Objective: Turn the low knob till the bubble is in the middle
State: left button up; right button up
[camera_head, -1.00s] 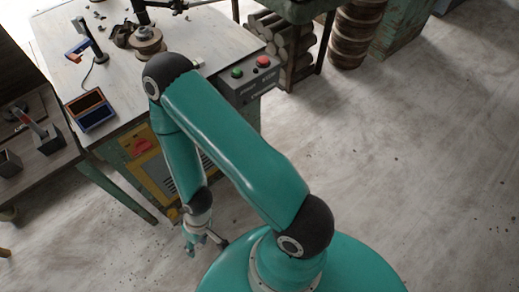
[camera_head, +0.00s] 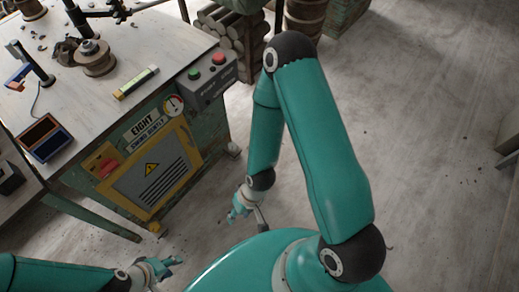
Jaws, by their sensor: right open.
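A small level (camera_head: 136,83) with a yellow-green strip lies on the white bench top. Its bubble is too small to make out. A round yellow knob (camera_head: 155,228) sits low at the bench's front corner, close to the floor. My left gripper (camera_head: 172,264) is low at the bottom left, below and a little right of this knob in the picture, apart from it. Its finger opening is unclear. My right gripper (camera_head: 233,214) hangs open and empty in front of the bench, well right of the knob.
The bench front carries a yellow-framed panel (camera_head: 150,178), a red switch (camera_head: 107,168) and a dial (camera_head: 174,105). A button box (camera_head: 207,82) is at its right corner. A wheel-like spool (camera_head: 95,60) stands on top. A side table (camera_head: 20,185) is at left. Floor at right is clear.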

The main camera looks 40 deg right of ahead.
aim_at(232, 147)
jog(key=z, duration=0.85)
jog(key=k, duration=0.9)
jog(key=z, duration=0.05)
jog(key=i, duration=0.95)
jog(key=u, duration=0.25)
jog(key=k, duration=0.85)
jog(key=z, duration=0.2)
jog(key=i, duration=0.7)
